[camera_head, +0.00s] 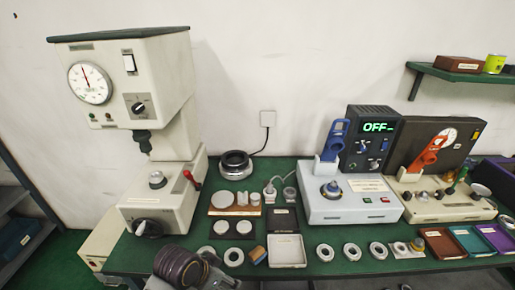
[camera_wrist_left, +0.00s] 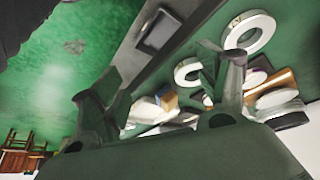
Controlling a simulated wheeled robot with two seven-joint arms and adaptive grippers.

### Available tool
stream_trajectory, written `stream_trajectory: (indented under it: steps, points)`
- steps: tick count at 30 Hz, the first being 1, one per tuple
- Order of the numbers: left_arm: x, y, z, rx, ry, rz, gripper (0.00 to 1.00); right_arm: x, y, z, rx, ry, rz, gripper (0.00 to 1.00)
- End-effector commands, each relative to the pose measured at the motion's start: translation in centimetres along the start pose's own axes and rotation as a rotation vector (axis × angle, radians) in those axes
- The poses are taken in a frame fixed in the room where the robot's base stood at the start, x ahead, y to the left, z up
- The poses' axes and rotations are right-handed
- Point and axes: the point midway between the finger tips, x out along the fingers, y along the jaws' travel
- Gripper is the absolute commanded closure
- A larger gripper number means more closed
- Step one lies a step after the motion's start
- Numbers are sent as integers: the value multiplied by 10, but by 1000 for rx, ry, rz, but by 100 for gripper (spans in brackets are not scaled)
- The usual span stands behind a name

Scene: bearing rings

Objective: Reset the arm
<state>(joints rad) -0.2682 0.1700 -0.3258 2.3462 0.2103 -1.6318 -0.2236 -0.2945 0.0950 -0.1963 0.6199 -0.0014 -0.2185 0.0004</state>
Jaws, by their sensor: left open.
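My left gripper (camera_wrist_left: 160,88) is open in the left wrist view, its two dark fingers spread wide with nothing between them. It is tilted over the front edge of the green table. White bearing rings (camera_wrist_left: 250,31) lie on the table beyond the right finger. In the head view, the dark ribbed end of my left arm (camera_head: 180,266) shows at the bottom left, in front of the table; its fingers are hard to make out there. One ring (camera_head: 234,257) lies just right of it. More rings (camera_head: 352,251) lie in a row further right. My right gripper is in neither view.
A tall press with a dial (camera_head: 130,85) stands at the left. A white machine (camera_head: 350,203) and a beige one (camera_head: 440,205) stand at the right. A white tray (camera_head: 287,251) and coloured bins (camera_head: 442,243) line the front. Free floor (camera_wrist_left: 60,80) lies before the table.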

Motion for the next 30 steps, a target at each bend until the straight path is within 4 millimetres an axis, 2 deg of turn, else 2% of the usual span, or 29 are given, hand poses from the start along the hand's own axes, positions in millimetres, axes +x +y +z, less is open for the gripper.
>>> stream_trajectory:
  steps: [6, 12, 27, 30]
  points:
    - [-5, -21, 45, -177, -39, -75, 25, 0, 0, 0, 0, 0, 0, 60]
    - [-11, -36, 77, -294, -69, -137, 25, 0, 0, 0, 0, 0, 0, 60]
    - [-23, -55, 124, -439, -113, -232, 25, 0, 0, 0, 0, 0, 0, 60]
    - [-14, -57, 126, -441, -117, -233, 25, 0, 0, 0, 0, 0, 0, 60]
